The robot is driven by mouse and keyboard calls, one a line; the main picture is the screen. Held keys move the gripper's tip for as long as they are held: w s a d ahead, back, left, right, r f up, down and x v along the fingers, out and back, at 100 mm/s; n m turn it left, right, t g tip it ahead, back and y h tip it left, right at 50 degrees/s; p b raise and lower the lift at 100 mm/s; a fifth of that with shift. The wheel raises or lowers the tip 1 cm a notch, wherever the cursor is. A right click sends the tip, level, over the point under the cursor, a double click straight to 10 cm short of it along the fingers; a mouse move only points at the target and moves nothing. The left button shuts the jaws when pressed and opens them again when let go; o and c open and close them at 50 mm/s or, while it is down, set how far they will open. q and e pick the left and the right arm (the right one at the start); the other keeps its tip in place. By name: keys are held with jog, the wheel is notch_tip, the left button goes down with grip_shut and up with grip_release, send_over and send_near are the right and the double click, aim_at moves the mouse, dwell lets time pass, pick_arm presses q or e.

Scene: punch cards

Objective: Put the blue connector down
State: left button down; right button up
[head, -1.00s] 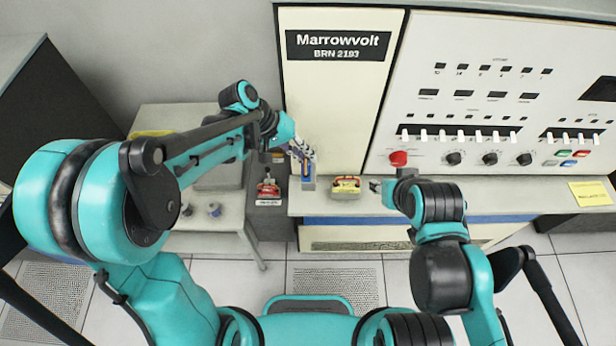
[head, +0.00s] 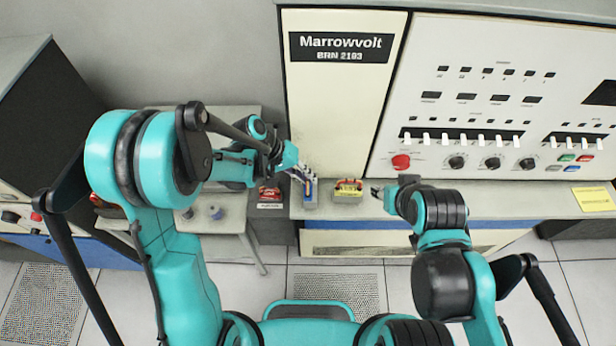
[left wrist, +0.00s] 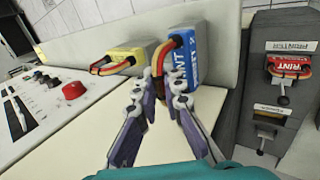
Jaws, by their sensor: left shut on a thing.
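The blue connector (head: 311,194) is at the left end of the desk ledge, beside the yellow connector (head: 348,189).
A red connector (left wrist: 290,67) sits in a labelled grey unit beside the ledge. The console panel (head: 480,100) with switches and a red knob (head: 401,162) rises behind. The pale ledge top (head: 480,199) is mostly clear to the right.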

pick_arm(q)
jog(key=c, duration=1.6)
grip_release()
jog(key=shift+f, duration=0.1)
jog(key=shift+r+p, duration=0.25)
jog(key=shift+p, duration=0.05)
jog(key=v, duration=1.2)
jog(key=s+a+r+t+y, duration=0.2)
jog(key=s+a, duration=0.1)
jog(key=s, duration=0.1)
jog(key=s+a+r+t+y, duration=0.1)
jog(key=s+a+t+y, duration=0.1)
jog(key=s+a, duration=0.2)
jog(key=s+a+r+t+y, duration=0.2)
jog(key=s+a+t, duration=0.1)
jog(key=s, duration=0.1)
jog(key=shift+s+a+r+y, duration=0.2)
jog(key=shift+s+r+y, duration=0.05)
jog(key=shift+r+y, duration=0.15)
jog(key=shift+f, duration=0.1)
